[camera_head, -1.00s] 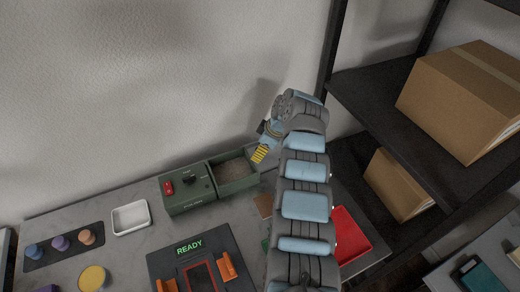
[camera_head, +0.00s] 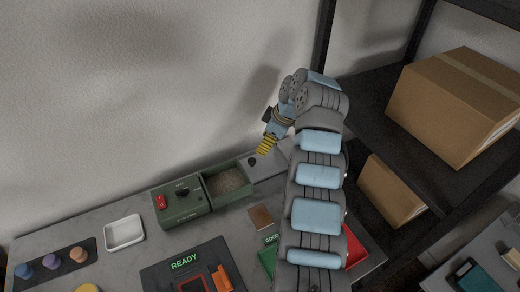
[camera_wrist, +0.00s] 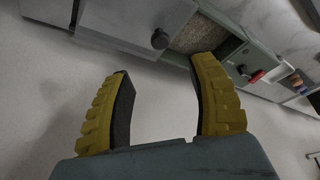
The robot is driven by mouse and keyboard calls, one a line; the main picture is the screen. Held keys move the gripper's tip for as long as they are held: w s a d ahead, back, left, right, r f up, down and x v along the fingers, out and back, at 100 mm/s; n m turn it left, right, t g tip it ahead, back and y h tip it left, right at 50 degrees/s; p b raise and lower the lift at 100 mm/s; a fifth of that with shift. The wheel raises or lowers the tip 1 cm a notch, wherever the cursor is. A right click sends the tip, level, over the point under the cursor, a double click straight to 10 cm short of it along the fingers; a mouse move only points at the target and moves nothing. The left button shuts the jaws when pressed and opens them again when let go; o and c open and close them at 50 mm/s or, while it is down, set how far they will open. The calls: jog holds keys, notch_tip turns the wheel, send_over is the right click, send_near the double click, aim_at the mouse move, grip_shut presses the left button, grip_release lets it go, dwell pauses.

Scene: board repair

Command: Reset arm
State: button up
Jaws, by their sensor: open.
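My gripper (camera_head: 265,146) has yellow ridged fingers and hangs in the air above the back of the bench, near the wall. In the wrist view my gripper (camera_wrist: 162,108) shows its two fingers spread apart with nothing between them. Below and left of it in the head view is a green box (camera_head: 181,222) with a red switch, a black knob and an open bin of brown grains (camera_head: 228,180). The bin also shows in the wrist view (camera_wrist: 196,36), beyond the right fingertip. My arm hides part of the bench's right side.
A black station (camera_head: 160,276) reading READY stands at the front. A white tray (camera_head: 124,233), a dark strip (camera_head: 34,272) with several coloured knobs, a brown square (camera_head: 261,217) and a red tray (camera_head: 356,247) lie on the bench. Shelves with cardboard boxes (camera_head: 455,100) stand at right.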

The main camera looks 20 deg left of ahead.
jog(key=shift+d+r, duration=0.2)
jog(key=shift+r, duration=0.3)
